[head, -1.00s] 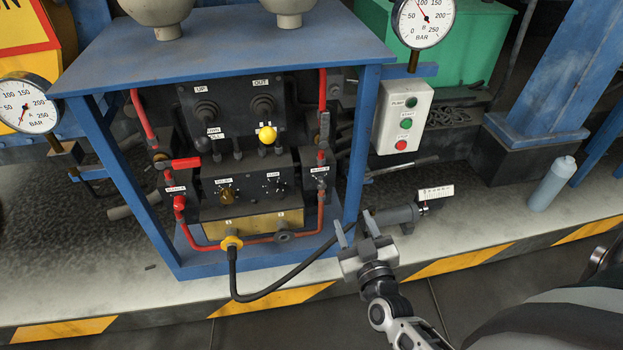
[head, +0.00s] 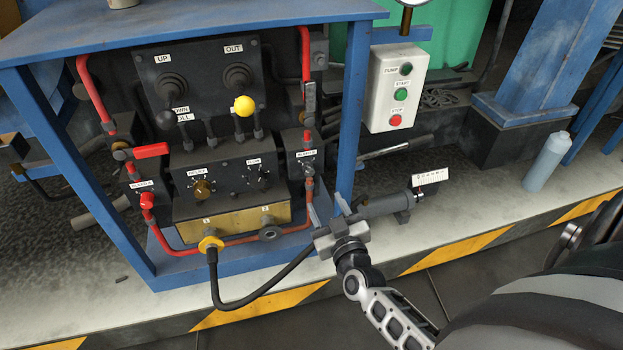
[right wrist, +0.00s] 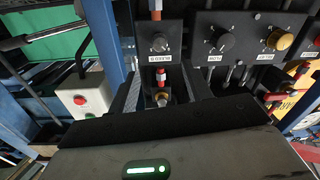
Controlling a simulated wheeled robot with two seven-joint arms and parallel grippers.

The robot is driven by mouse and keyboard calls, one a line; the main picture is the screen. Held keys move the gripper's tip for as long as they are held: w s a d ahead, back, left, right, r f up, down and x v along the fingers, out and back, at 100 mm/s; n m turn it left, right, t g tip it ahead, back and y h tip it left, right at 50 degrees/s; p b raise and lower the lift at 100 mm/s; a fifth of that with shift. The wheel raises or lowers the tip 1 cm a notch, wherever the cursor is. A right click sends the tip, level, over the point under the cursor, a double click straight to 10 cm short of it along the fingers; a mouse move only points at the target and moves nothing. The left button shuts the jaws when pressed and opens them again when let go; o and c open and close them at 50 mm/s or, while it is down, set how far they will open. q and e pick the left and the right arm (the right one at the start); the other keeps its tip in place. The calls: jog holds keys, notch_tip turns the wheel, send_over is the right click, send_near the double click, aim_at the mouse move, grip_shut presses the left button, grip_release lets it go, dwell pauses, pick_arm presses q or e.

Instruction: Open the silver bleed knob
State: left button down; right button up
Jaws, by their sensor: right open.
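The silver bleed knob (head: 309,172) is small in the head view, on the dark block at the right side of the panel inside the blue frame. In the right wrist view, turned upside down, a grey knob (right wrist: 160,42) sits on a dark plate with a "bleeder" label. My right gripper (head: 328,208) is open and empty, just below and right of that block, apart from the knob. In the right wrist view its fingers (right wrist: 163,82) stand either side of a red and white fitting, with the knob beyond them. My left gripper is not in view.
The blue frame post (head: 350,120) stands close to the right of the knob. A red pipe (head: 305,60) runs down to the block. A black hose (head: 262,290) hangs below. The control box (head: 395,88) and grey cylinder (head: 385,205) are to the right.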

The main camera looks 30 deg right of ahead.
aim_at(310, 173)
jog(key=b+x, duration=0.2)
jog(key=x, duration=0.7)
jog(key=shift+w+d+f+b, duration=0.1)
jog(key=shift+w+b, duration=0.2)
jog(key=shift+w, duration=0.1)
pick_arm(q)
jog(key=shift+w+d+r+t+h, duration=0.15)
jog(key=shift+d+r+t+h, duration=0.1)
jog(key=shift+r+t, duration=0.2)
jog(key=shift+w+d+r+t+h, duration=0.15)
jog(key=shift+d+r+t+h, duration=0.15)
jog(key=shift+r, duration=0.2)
pick_arm(e)
jog(key=shift+w+d, duration=0.15)
jog(key=shift+w, duration=0.35)
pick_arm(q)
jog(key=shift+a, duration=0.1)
pick_arm(e)
jog(key=c, duration=1)
